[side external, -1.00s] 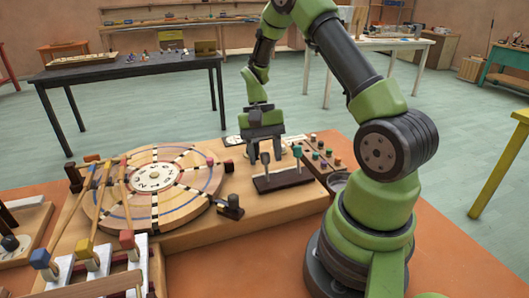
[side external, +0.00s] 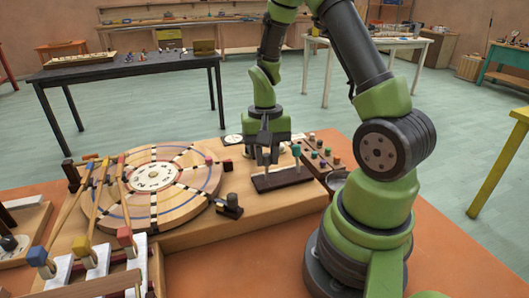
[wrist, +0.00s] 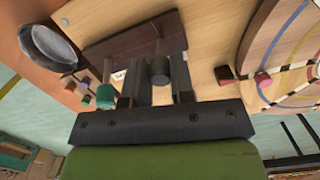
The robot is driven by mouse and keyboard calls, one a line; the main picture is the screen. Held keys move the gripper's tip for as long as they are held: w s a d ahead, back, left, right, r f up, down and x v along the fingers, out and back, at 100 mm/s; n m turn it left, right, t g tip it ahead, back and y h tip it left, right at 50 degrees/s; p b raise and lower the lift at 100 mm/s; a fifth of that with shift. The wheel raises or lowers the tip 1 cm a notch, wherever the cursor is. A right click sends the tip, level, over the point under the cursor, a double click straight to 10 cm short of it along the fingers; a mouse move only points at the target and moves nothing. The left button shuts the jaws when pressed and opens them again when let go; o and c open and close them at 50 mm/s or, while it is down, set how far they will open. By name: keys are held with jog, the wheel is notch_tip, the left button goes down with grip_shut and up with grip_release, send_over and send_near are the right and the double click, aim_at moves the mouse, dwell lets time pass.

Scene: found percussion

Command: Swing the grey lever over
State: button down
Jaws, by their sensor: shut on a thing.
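The grey lever (wrist: 159,72) stands on a dark brown base (side external: 284,180) on the wooden board. Its grey cylindrical knob shows between my fingers in the wrist view. My gripper (side external: 267,157) is shut on the lever from above; it also shows in the wrist view (wrist: 160,85). The lever's stem is partly hidden by my fingers in the side view. A teal-topped peg (side external: 297,150) stands just right of my gripper there, and it shows left of my fingers in the wrist view (wrist: 105,95).
A round wooden wheel (side external: 190,202) with striped spokes lies left of the base. A small dark block with a knob (side external: 231,204) stands between them. A row of coloured pegs (side external: 318,157) and a metal bowl (wrist: 50,46) are close on the other side.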

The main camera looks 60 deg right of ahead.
jog(key=shift+s+a+t+h, duration=0.4)
jog(key=shift+s+t+h, duration=0.05)
jog(key=shift+t+h, duration=0.15)
jog(key=c, duration=1)
grip_release()
jog(key=shift+o, duration=0.2)
notch_tip(320, 180, up, 10)
jog(key=shift+s+a, duration=0.25)
jog(key=shift+s, duration=0.05)
